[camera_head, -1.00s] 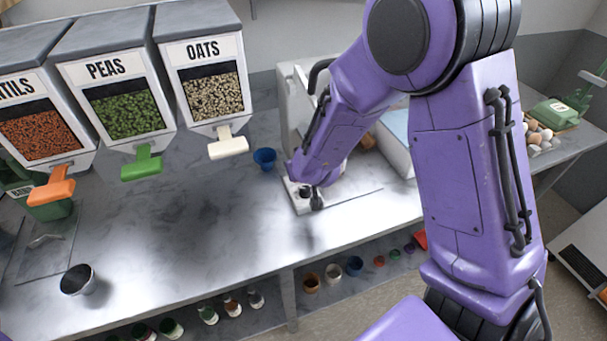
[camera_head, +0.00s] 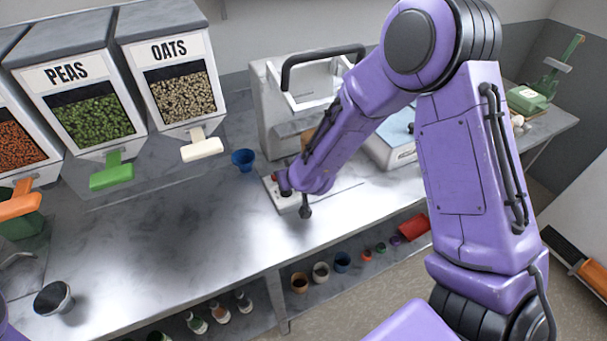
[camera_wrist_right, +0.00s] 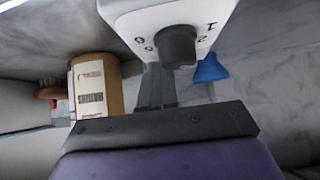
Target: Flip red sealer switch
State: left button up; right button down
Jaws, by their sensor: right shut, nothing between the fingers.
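The sealer (camera_head: 268,110) is a pale grey machine with a black-topped handle, standing at the back of the metal counter. A white control panel (camera_head: 283,200) sits low in front of it, partly hidden by my right arm. In the right wrist view the panel (camera_wrist_right: 125,8) carries a dark round knob (camera_wrist_right: 177,46) with number marks around it. My left gripper is not in view.
A blue cup (camera_head: 243,159) stands left of the panel. A brown labelled container (camera_wrist_right: 97,85) is near the gripper in the wrist view. Dispensers of oats (camera_head: 184,95) and peas (camera_head: 93,117) hang at left. The counter (camera_head: 170,235) is mostly clear in front.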

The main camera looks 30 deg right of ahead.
jog(key=shift+a, duration=0.2)
jog(key=shift+w+a+r, duration=0.15)
jog(key=shift+a, duration=0.2)
jog(key=shift+w+a+r+p, duration=0.1)
jog(key=shift+a+p, duration=0.35)
jog(key=shift+p, duration=0.1)
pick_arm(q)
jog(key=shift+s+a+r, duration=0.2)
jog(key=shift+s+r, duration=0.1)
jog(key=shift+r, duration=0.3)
pick_arm(e)
jog(key=shift+w+a, duration=0.1)
jog(key=shift+a, duration=0.05)
